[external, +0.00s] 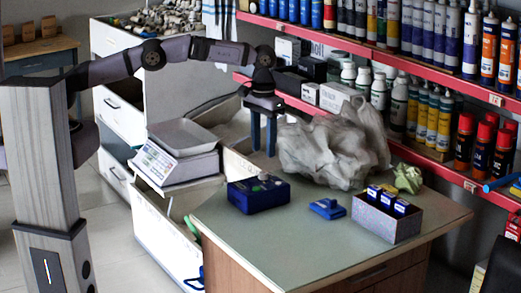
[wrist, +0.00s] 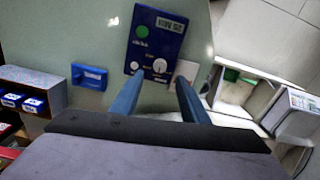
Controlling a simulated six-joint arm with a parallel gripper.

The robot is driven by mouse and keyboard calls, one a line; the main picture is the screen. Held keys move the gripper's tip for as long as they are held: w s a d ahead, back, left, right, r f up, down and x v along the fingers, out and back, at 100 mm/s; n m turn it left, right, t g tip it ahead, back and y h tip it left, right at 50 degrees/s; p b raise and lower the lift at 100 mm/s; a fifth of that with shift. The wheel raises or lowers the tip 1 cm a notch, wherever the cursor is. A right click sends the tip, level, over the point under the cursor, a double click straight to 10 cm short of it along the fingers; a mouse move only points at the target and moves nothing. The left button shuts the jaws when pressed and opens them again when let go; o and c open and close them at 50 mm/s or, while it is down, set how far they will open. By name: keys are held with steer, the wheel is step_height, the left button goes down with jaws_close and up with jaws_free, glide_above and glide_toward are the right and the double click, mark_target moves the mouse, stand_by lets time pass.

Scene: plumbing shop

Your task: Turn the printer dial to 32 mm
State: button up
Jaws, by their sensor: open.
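The printer is a blue box (external: 258,195) lying on the pale green counter top. In the wrist view the printer (wrist: 147,42) shows a small display at the top, a green button and a white round dial (wrist: 160,66) near its lower end. My gripper (external: 263,151) is above the counter, pointing down, behind the printer in the external view. In the wrist view my gripper (wrist: 158,80) is open and empty, its two blue fingers apart just below the dial in the picture. I see no contact with the dial.
A blue cartridge-like block (external: 327,208) lies beside the printer. A grey box (external: 385,218) holds blue-and-white packs. A crumpled plastic bag (external: 335,148) stands close to the gripper. A scale (external: 177,160) is left of the counter. The counter's front (external: 270,240) is clear.

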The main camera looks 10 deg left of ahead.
mark_target(263, 172)
steer(key=shift+f+p, duration=1)
steer(key=shift+f, duration=2.65)
steer(key=shift+c, duration=0.2)
jaws_close()
